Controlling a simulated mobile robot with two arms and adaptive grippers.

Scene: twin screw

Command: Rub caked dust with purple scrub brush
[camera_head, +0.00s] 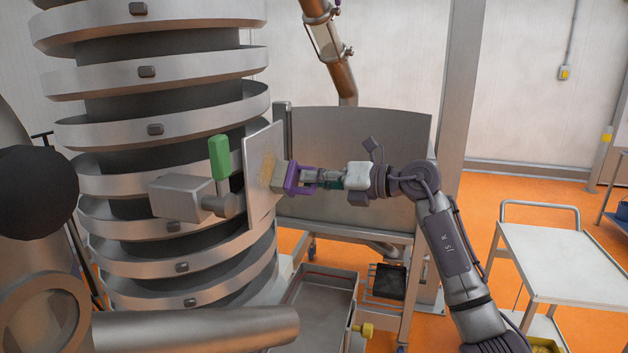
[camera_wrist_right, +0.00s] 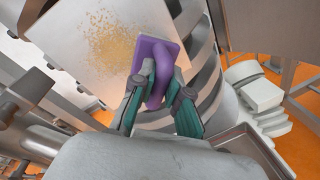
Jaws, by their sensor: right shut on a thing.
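The purple scrub brush (camera_head: 291,178) is held in my right gripper (camera_head: 313,178), which is shut on its handle. Its pale bristle block (camera_head: 278,175) faces left against or very close to an upright metal plate (camera_head: 259,205). Caked dust (camera_head: 266,165) shows as a tan patch on that plate, partly behind the brush. In the right wrist view the purple brush (camera_wrist_right: 156,62) sits between the fingers of the right gripper (camera_wrist_right: 158,88), beside the speckled caked dust (camera_wrist_right: 117,42) on the plate. I cannot tell whether the bristles touch. My left gripper does not show.
A large spiral column (camera_head: 160,110) stands left of the plate, with a green handle (camera_head: 219,158) close by. A metal hopper (camera_head: 400,135) stands behind the right gripper. A tray (camera_head: 320,305) lies below. A trolley (camera_head: 550,260) stands at the right on orange floor.

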